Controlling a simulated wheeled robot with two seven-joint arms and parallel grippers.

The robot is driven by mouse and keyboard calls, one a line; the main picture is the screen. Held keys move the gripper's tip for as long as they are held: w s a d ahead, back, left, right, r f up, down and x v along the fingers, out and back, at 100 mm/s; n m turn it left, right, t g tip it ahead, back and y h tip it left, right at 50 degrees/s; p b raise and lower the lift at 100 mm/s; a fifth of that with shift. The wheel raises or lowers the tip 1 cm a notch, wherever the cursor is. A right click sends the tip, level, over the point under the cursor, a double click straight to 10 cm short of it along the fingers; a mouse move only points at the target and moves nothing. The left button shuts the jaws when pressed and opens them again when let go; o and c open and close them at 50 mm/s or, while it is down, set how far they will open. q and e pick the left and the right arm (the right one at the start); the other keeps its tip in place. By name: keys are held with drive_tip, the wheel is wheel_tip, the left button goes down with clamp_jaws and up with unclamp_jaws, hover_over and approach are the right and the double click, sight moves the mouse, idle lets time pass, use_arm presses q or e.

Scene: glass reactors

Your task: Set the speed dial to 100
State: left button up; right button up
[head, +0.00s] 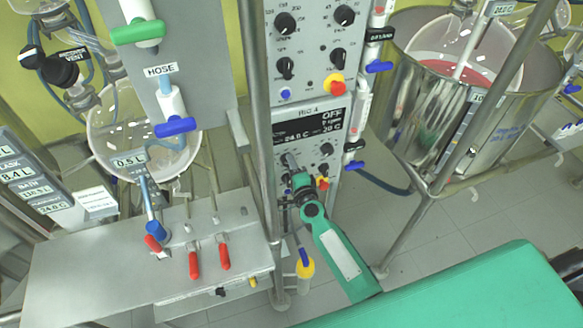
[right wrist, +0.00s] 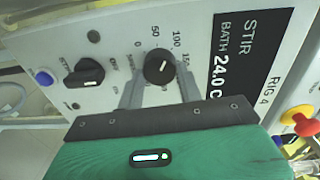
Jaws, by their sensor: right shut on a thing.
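The speed dial (right wrist: 158,62) is a round black knob with a white pointer line. Printed numbers 0, 50, 100 and 150 stand around it. In the right wrist view the two fingers of my right gripper (right wrist: 158,88) lie on either side of it, shut on the knob. The pointer's exact reading is unclear. In the head view my right gripper (head: 289,163) reaches the lower panel of rig 4 and mostly hides the dial. The dark display (head: 308,130) above reads OFF and 24.0 C. My left gripper is not in view.
Another black knob (right wrist: 84,73) and a blue button (right wrist: 43,77) sit on the same panel. A red and yellow stop button (right wrist: 300,122) is close by. A metal post (head: 262,130) stands left of the panel. A steel bath (head: 430,110) stands at the right.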

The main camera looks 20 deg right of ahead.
drive_tip(key=shift+f+m, duration=0.1)
drive_tip(key=shift+m, duration=1.1)
drive_tip(key=o, duration=1)
